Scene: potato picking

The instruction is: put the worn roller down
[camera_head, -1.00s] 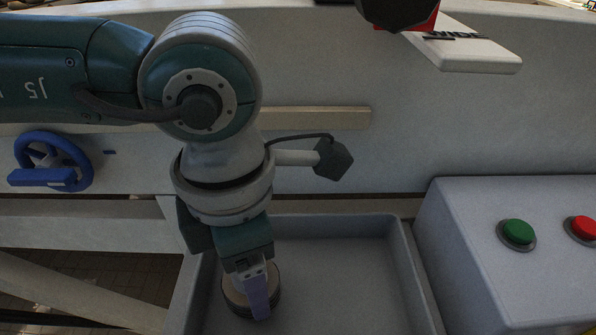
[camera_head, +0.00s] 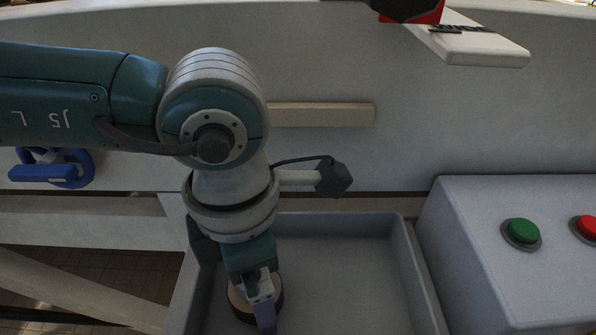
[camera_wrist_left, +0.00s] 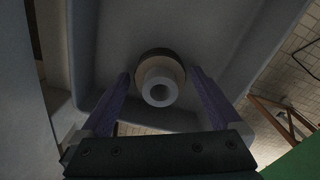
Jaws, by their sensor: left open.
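The worn roller (camera_head: 240,306) is a dark, round piece with a tan top, low in the grey tray at its left side. In the left wrist view the roller (camera_wrist_left: 160,76) shows end-on, with a pale hub and a hole in its middle. My left gripper (camera_head: 266,322) is over the roller, its arm coming in from the left. In the left wrist view the gripper's purple fingers (camera_wrist_left: 160,88) stand apart, one on each side of the roller, with gaps between. The grey tray (camera_head: 408,262) lies under the gripper. My right gripper is not in view.
A grey box with a green button (camera_head: 521,233) and a red button (camera_head: 588,229) stands right of the tray. A blue handwheel (camera_head: 52,168) is at the left. The right part of the tray floor is empty.

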